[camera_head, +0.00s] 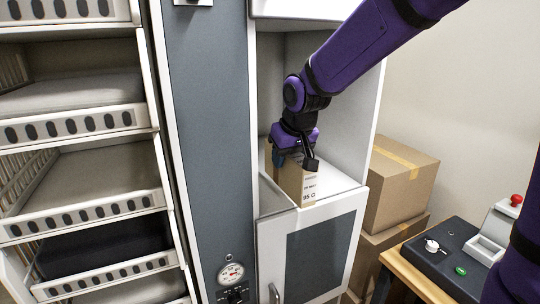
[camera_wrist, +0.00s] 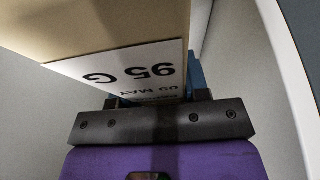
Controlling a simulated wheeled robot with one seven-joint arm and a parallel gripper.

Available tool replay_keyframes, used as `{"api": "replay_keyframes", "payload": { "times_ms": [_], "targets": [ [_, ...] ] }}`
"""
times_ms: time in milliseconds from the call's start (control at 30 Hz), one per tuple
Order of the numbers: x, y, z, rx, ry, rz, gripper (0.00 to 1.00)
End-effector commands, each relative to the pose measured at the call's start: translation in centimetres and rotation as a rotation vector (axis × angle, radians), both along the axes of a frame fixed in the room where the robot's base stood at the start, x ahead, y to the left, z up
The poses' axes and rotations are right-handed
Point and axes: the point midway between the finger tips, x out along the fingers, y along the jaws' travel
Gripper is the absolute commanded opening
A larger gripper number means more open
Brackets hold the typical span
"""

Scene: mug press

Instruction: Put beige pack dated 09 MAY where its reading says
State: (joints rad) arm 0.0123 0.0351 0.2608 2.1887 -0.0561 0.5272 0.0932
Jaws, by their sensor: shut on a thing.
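The beige pack (camera_head: 288,182) stands in the white-walled niche of the cabinet, at its shelf. Its white label shows "09 MAY" and what reads as "95 G", upside down in the wrist view (camera_wrist: 130,75). My gripper (camera_head: 299,156) is shut on the pack from above. In the wrist view the pack fills the upper left, in front of the dark gripper bar. The fingers are mostly hidden, and I cannot tell whether the pack's base touches the shelf.
Left are white slatted shelves (camera_head: 80,125), with a grey panel bearing a round gauge (camera_head: 231,273) beside them. Below the niche is a cabinet door (camera_head: 318,258). Cardboard boxes (camera_head: 400,180) stand right. A dark device (camera_head: 450,255) with red and green buttons sits on a wooden table.

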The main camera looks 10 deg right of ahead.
Motion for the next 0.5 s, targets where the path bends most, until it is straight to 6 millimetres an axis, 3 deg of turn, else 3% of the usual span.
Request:
{"api": "replay_keyframes", "payload": {
  "times_ms": [167,500],
  "targets": [
    [1.3,-0.4,-0.1,0.001,-0.001,-0.001,0.02],
    [8.4,-2.8,-0.9,0.001,0.001,-0.002,0.02]
  ]
}}
